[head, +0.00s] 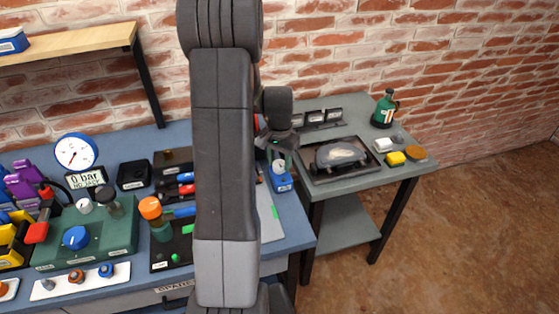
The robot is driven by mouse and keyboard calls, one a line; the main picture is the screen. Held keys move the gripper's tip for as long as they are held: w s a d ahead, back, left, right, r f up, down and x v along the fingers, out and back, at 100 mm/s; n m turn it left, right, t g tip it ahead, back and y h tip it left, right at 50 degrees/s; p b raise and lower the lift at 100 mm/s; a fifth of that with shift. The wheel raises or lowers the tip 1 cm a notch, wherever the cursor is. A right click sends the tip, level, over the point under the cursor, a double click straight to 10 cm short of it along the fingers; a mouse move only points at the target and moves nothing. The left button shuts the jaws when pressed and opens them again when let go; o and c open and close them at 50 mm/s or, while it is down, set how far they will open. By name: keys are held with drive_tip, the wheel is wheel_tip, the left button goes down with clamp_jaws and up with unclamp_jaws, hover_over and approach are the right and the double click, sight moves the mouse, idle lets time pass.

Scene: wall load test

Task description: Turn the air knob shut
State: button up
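A green box (112,238) sits on the blue bench at the left. A blue knob (76,238) with a pale mark is on its front part; it looks like the air knob, though no label is readable. A red-handled lever (37,231) is at the box's left. A round white gauge (75,152) stands behind, over a sign (87,178) reading "0 bar". My gripper (280,143) is mostly hidden behind my arm, near the bench's right end and well right of the knob. Its fingers are not clear, and I see nothing surely held.
A small blue device (279,176) is close below my gripper. A grey side table (412,170) with a dark tray stands right. Floor is clear at far right.

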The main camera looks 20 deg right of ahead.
sight(279, 163)
drive_tip(key=o, duration=0.3)
wheel_tip(279, 163, up, 14)
idle(0.5)
drive_tip(key=shift+f, duration=0.1)
wheel_tip(279, 163, down, 14)
drive_tip(key=shift+r, duration=0.1)
idle(0.7)
